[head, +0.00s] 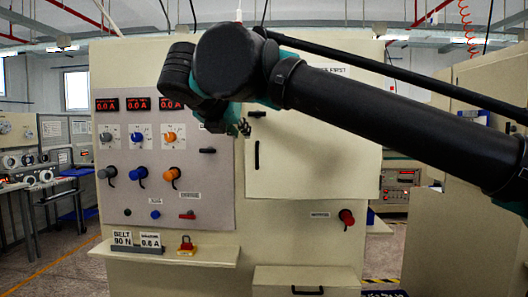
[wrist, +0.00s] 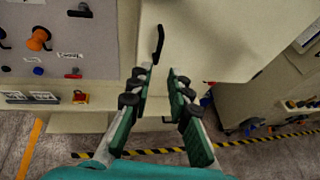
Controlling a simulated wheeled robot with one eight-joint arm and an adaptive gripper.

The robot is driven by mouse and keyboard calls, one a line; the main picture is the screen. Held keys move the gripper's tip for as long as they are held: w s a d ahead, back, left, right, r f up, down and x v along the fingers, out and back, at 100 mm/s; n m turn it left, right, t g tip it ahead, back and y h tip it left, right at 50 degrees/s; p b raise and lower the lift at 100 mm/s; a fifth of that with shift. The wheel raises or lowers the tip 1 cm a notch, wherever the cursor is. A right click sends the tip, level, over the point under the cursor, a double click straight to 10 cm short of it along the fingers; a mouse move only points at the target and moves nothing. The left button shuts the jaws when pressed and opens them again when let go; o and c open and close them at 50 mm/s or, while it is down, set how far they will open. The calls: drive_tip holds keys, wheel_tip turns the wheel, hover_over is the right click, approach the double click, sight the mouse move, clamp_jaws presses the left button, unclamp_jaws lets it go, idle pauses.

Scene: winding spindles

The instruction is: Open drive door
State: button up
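The cream drive door (head: 320,165) is on the right half of the cabinet front, with a black upright handle (head: 257,155) near its left edge. The door's left edge looks flush with the panel; I cannot tell if it is ajar. In the wrist view, the handle (wrist: 158,44) stands just beyond the fingertips, roughly in line with the gap between them. My gripper (wrist: 160,73) is open and empty, its two fingers apart on either side of that gap. In the head view, my gripper (head: 243,128) is small, partly hidden by my wrist, just above and left of the handle.
A control panel (head: 130,190) with knobs and red displays is left of the door. A shelf (head: 165,254) below it holds signs and a red padlock (head: 186,245). A red knob (head: 346,217) and a drawer (head: 300,280) lie below the door. Another cabinet stands at right.

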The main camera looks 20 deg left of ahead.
hover_over(257, 167)
drive_tip(key=f, duration=0.6)
drive_tip(key=shift+w+a+f, duration=0.1)
drive_tip(key=shift+w+f, duration=0.2)
drive_tip(key=shift+f, duration=0.05)
clamp_jaws()
